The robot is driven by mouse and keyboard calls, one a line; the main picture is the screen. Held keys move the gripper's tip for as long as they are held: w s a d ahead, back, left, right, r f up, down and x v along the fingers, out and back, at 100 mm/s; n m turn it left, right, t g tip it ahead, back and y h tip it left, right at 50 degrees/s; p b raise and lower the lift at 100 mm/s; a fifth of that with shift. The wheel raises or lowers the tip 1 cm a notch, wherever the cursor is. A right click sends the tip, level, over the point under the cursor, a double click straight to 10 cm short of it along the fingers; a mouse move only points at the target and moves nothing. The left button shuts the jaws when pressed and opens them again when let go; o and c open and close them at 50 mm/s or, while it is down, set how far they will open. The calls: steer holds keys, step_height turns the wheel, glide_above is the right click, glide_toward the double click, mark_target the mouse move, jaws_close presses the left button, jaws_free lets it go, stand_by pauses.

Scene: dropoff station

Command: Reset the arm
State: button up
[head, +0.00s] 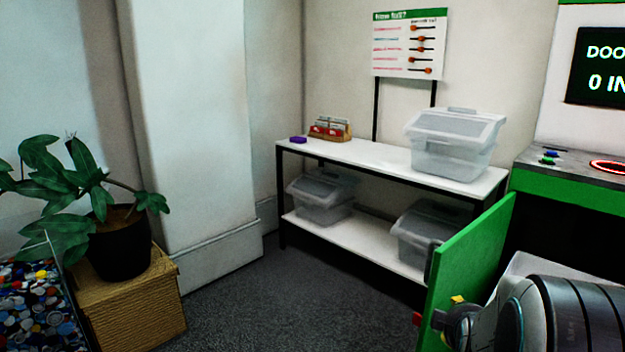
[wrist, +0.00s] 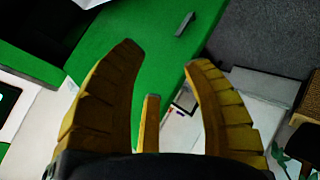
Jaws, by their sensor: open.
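My gripper (wrist: 163,58) shows in the wrist view with its yellow ribbed fingers spread apart and nothing between them. Behind the fingers is a green panel (wrist: 190,75), with a small dark grey handle-like piece on it. In the head view my arm's grey and dark rounded links fill the lower right corner, next to the green door panel (head: 472,262). The fingers are mostly hidden there, and I cannot tell whether the arm touches the panel.
A green and black machine (head: 575,190) stands at right. A white shelf table (head: 372,152) holds a clear lidded bin (head: 452,150), a card box (head: 330,129) and a purple block (head: 298,140). A potted plant (head: 120,245) stands on a wicker box (head: 135,310). Grey floor between is clear.

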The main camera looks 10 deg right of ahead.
steer(key=s+a+r+m+g+y+p, duration=0.1)
steer(key=s+a+r+y+p, duration=0.1)
steer(key=a+r+p, duration=0.45)
steer(key=s+a+r+m+g+y+p, duration=0.1)
steer(key=s+a+r+y+p, duration=0.15)
steer(key=a+r+p, duration=0.4)
steer(key=s+a+r+m+g+y+p, duration=0.1)
steer(key=s+a+r+m+g+p, duration=0.1)
steer(key=s+a+r+p, duration=0.8)
steer(key=s+a+r+g, duration=0.1)
steer(key=s+a+r, duration=0.1)
steer(key=s+r, duration=0.1)
steer(key=shift+s+y, duration=0.35)
steer(key=shift+s, duration=0.2)
